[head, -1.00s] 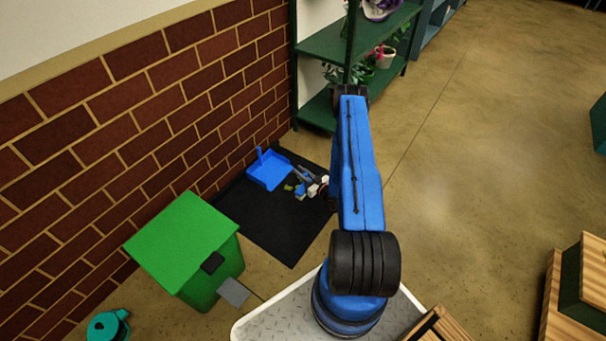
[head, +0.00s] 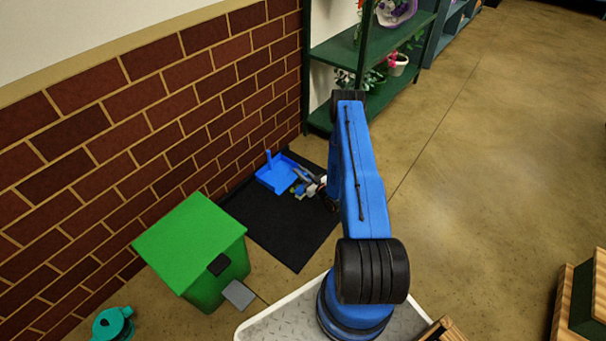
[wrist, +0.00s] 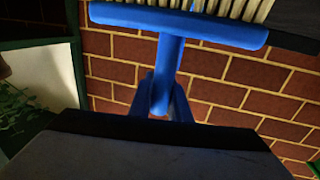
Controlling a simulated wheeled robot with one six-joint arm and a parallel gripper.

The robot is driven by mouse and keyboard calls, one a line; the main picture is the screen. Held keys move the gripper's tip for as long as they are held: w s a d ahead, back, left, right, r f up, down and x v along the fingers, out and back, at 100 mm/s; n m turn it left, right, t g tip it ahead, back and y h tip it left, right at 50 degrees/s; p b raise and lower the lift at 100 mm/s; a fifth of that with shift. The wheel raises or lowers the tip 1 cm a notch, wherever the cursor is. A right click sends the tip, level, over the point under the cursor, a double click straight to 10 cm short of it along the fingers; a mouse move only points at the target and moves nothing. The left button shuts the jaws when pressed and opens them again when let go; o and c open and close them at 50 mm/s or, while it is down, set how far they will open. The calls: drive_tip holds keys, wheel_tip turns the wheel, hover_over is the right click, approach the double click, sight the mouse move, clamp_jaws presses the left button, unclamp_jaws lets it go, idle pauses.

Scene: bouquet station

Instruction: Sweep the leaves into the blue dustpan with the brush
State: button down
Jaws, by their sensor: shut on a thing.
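The blue dustpan (head: 276,178) lies on the black mat against the brick wall, its handle upright. My gripper (head: 318,187) is low over the mat, just right of the dustpan, partly hidden by my blue arm. It is shut on the brush; in the wrist view the brush (wrist: 180,24) shows its blue head, pale bristles and blue handle. A few small green-yellow leaves (head: 295,190) show beside the dustpan's open side, close to the brush. Whether any leaves lie inside the dustpan, I cannot tell.
The black mat (head: 275,232) is otherwise bare. A green bin (head: 195,245) with a pedal stands at its near left. A dark green plant shelf (head: 345,60) stands behind. A teal watering can (head: 112,324) is at the lower left.

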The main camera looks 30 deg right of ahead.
drive_tip(key=shift+w+a+r, duration=0.25)
drive_tip(key=shift+w+a, duration=1.1)
drive_tip(key=shift+w, duration=2.35)
drive_tip(key=shift+w+a+r, duration=0.25)
drive_tip(key=shift+w+a, duration=1.05)
drive_tip(key=shift+w, duration=2.4)
drive_tip(key=shift+s+r, duration=0.2)
drive_tip(key=shift+r, duration=1.25)
drive_tip(key=shift+s+r, duration=0.15)
drive_tip(key=shift+r, duration=1.25)
drive_tip(key=shift+d, duration=0.1)
